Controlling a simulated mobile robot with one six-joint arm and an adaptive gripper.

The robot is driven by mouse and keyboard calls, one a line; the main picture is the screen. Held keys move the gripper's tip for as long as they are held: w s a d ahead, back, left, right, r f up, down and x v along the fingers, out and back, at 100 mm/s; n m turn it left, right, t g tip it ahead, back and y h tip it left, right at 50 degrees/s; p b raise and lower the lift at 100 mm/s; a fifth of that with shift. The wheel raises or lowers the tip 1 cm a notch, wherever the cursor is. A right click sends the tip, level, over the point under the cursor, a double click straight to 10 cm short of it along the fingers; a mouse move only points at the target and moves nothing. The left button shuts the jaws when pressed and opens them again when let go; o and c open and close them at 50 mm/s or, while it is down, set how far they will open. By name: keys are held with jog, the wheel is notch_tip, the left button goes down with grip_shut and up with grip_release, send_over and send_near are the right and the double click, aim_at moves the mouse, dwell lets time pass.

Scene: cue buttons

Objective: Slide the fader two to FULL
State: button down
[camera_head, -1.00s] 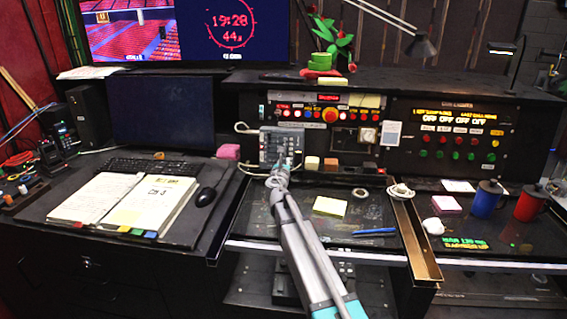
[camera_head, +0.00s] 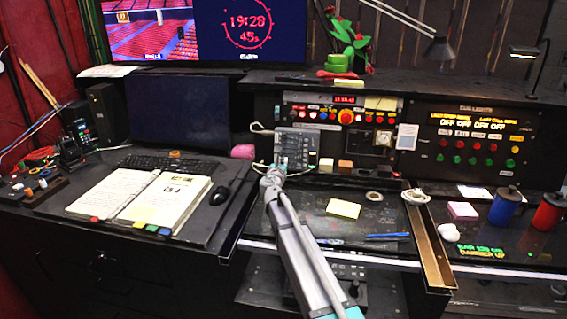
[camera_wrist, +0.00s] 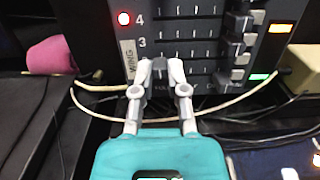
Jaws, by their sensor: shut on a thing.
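The grey fader box (camera_head: 297,147) stands against the console front in the head view. In the wrist view its panel (camera_wrist: 180,30) has horizontal slots, with 4 and 3 printed at the left of two rows. My gripper (camera_wrist: 160,68) is shut on a dark fader knob (camera_wrist: 160,70) near the left end of a low row, below the row marked 3. I cannot read that row's number. Other fader knobs (camera_wrist: 240,56) sit toward the right side. In the head view my gripper (camera_head: 275,168) is at the box's lower left and its fingers are hard to make out.
A pale cable (camera_wrist: 225,104) loops below the box. A pink block (camera_head: 243,151) is left of it, and small blocks (camera_head: 326,165) are right of it. A yellow note pad (camera_head: 343,208) lies on the desk. An open binder (camera_head: 150,195) and mouse (camera_head: 220,195) lie left.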

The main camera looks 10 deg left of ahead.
jog(key=c, duration=0.6)
grip_release()
jog(key=shift+a, duration=0.2)
jog(key=shift+c, duration=0.2)
jog(key=shift+s+d, duration=0.1)
jog(key=s, duration=1.1)
jog(key=shift+s+a, duration=0.3)
jog(key=shift+s, duration=0.1)
jog(key=shift+r, duration=0.1)
